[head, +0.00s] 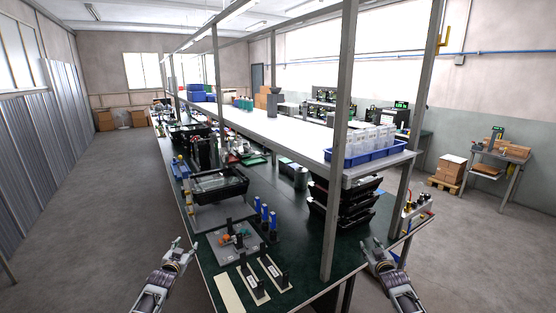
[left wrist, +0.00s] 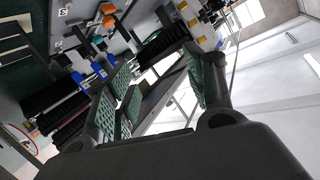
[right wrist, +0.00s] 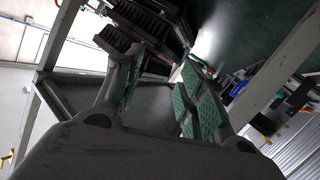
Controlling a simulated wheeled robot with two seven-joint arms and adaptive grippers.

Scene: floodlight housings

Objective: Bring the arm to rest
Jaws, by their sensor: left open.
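My left gripper (head: 181,249) is in the head view at the lower left, beside the left edge of the workbench and clear of it. In the left wrist view its two green-padded fingers (left wrist: 160,90) stand apart with nothing between them. My right gripper (head: 376,249) is at the lower right of the head view, in front of the bench's right part. In the right wrist view its green-padded fingers (right wrist: 158,95) are spread apart with no object between them. Neither gripper touches anything that I can see.
A blue bin (head: 374,156) stands on the white shelf. A metal post (head: 337,190) rises between my grippers. Grey floor is open at left.

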